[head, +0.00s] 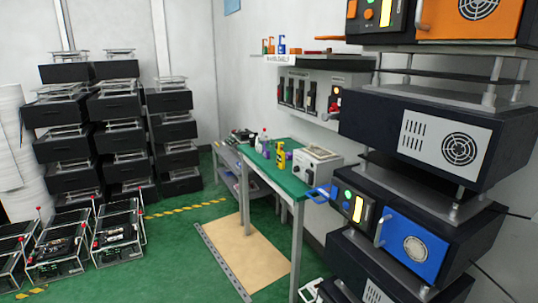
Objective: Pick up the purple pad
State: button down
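I cannot make out a purple pad for certain. My gripper is not in view.
Dark machines with a blue front (412,247) and an orange front (470,22) fill the right side. A lever panel (312,93) hangs on the wall above the bench. Black racks (120,130) stand at the back left. The green floor (180,245) is clear before the tan mat (245,255).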

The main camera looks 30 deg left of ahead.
aim_at(289, 156)
jog(key=u, duration=0.75)
jog(key=z, duration=2.55)
jog(key=u, duration=2.5)
jog(key=i+j, duration=0.25)
jog(key=i, duration=0.2)
jog(key=i+j, duration=0.25)
jog(key=i, duration=0.2)
jog(key=i+j, duration=0.25)
jog(key=i, duration=0.2)
jog(key=i+j+z, duration=0.1)
jog(key=i+j, duration=0.15)
jog(key=i, duration=0.25)
